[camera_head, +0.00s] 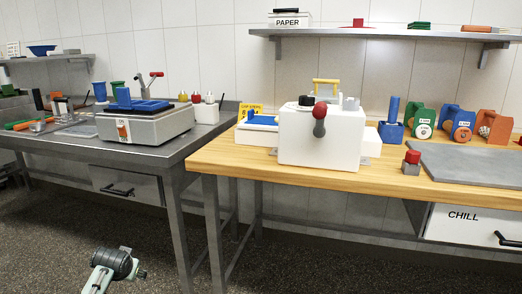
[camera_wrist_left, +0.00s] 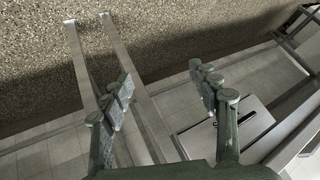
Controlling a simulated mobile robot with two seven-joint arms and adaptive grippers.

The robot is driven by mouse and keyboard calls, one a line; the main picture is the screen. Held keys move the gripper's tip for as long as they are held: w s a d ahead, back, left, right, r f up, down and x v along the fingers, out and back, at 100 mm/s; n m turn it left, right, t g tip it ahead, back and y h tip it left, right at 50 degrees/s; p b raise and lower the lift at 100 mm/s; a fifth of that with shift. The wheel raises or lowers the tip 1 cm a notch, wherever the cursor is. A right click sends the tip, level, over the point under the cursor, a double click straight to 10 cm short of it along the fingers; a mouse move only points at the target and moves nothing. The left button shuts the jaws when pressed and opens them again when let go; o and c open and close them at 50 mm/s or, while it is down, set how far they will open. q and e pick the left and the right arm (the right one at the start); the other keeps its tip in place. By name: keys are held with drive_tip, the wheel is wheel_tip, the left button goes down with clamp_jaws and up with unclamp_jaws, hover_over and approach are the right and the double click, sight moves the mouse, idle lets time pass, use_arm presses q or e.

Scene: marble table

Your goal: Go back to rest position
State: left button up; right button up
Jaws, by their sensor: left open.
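My left gripper (camera_wrist_left: 163,88) shows in the left wrist view with its two fingers spread wide apart. Nothing is between them. Floor, metal table legs and tiled wall show behind them. In the head view, part of my left arm shows low at the bottom left, below the table tops and in front of the metal table. Its fingers are not clear there. My right gripper is in neither view.
A wooden-topped table (camera_head: 225,160) carries a white box-shaped machine (camera_head: 320,145), a grey slab (camera_head: 470,165) and several tape-dispenser-like items. A metal table (camera_head: 75,150) stands left with a scale-like device (camera_head: 145,125). Open dark floor (camera_head: 40,235) lies in front.

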use_arm(q)
drive_tip(key=s+d+f+g, duration=0.1)
drive_tip(key=s+d+f, duration=0.2)
drive_tip(key=s, duration=0.9)
drive_tip(key=s+d+f+g+h, duration=0.1)
drive_tip(key=s+d+f, duration=0.3)
drive_tip(key=s+f, duration=0.5)
drive_tip(key=s+d+f+g+h, duration=0.1)
drive_tip(key=s+d+f, duration=0.3)
drive_tip(key=s, duration=1.1)
wheel_tip(320, 180, down, 3)
drive_tip(key=shift+s+r+m+g, duration=0.15)
drive_tip(key=shift+m+g, duration=0.25)
drive_tip(key=shift+g, duration=0.3)
